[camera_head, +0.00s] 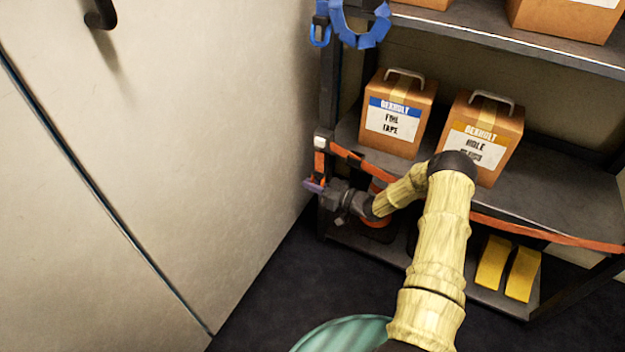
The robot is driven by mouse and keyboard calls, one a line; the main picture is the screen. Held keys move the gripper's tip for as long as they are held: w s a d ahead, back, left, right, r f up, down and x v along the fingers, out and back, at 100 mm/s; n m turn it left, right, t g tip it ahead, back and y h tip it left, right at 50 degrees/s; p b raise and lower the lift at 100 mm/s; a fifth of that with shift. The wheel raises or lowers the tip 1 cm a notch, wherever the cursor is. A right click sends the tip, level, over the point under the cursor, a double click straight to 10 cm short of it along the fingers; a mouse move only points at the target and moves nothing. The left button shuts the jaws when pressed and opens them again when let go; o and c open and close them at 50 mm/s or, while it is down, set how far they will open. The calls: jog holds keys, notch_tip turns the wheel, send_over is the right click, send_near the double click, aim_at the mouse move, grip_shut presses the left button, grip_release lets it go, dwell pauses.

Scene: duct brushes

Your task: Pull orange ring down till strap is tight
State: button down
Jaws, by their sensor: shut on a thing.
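An orange strap (540,233) runs across the front of the shelf unit, from a pale buckle (321,142) on the left post down to the right. It passes behind my arm. Below the buckle hangs a short orange piece, which I take as the orange ring (320,164). A small purple piece (314,186) shows at its lower end. My gripper (328,194) is at this lower end, beside the left post, and is shut. The fingertips are small and partly hidden, so the exact grip is unclear. I cannot tell how tight the strap is.
Two cardboard boxes (397,113) (485,137) stand on the middle shelf (560,196) behind the strap. Yellow blocks (508,267) sit on the bottom shelf. A pale wall with a door (150,150) closes the left side.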

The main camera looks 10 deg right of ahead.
notch_tip(320, 180, down, 6)
jog(key=b, duration=0.2)
jog(key=c, duration=1.5)
grip_release()
jog(key=shift+s+d+r, duration=0.1)
jog(key=p+v, duration=0.5)
jog(key=v, duration=1.2)
jog(key=shift+p, duration=0.4)
